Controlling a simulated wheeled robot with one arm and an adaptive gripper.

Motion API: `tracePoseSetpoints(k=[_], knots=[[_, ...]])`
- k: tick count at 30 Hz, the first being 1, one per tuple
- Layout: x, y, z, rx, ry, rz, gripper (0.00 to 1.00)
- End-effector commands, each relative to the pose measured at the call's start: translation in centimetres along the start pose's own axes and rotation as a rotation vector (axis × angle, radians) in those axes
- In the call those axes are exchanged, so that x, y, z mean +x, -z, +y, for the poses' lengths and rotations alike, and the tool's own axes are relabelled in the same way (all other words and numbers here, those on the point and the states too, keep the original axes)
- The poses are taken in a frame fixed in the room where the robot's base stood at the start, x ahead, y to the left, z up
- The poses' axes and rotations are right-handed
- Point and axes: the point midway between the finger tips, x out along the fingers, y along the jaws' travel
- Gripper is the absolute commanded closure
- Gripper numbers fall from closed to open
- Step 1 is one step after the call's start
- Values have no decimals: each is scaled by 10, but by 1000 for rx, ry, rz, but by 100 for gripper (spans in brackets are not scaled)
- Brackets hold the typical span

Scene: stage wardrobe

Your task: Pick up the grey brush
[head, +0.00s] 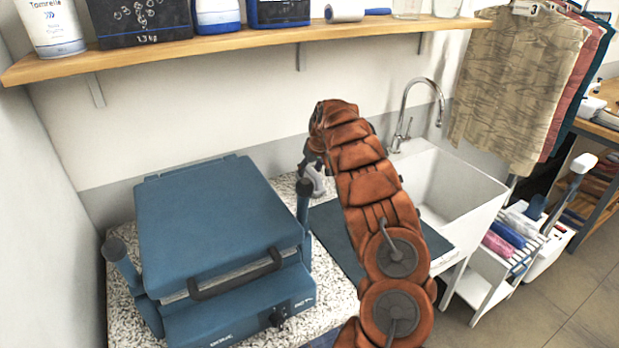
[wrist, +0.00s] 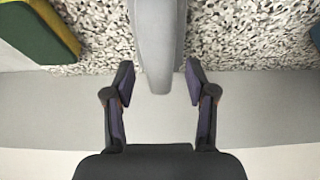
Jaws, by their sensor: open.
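The grey brush (wrist: 158,40) shows in the wrist view as a long smooth grey piece, running from the top edge down to a rounded end. My gripper (wrist: 158,78) is open, with one finger on each side of that end. A gap shows between each finger and the grey piece. The brush's far part is out of the wrist view. In the head view my gripper (head: 311,165) is over the speckled counter, mostly hidden by my arm. A pale grey shape shows just below it; I cannot tell whether it is the brush.
A blue lidded machine (head: 218,215) stands left of my gripper on the speckled counter (head: 285,187). A white sink (head: 450,190) with a tap is at right. A wooden shelf (head: 270,38) runs above. A green and yellow block (wrist: 38,35) lies at the wrist view's upper left.

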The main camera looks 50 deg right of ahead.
Motion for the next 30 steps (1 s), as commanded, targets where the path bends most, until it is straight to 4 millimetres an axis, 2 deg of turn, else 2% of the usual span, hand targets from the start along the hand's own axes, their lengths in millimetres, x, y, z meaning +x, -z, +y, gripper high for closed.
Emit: tracePoseSetpoints(k=[6, 13, 27, 30], knots=[[13, 1, 0, 1, 1, 2, 44], [14, 0, 0, 1, 0, 2, 44], [14, 0, 0, 0, 0, 2, 93], [14, 0, 0, 0, 0, 2, 100]])
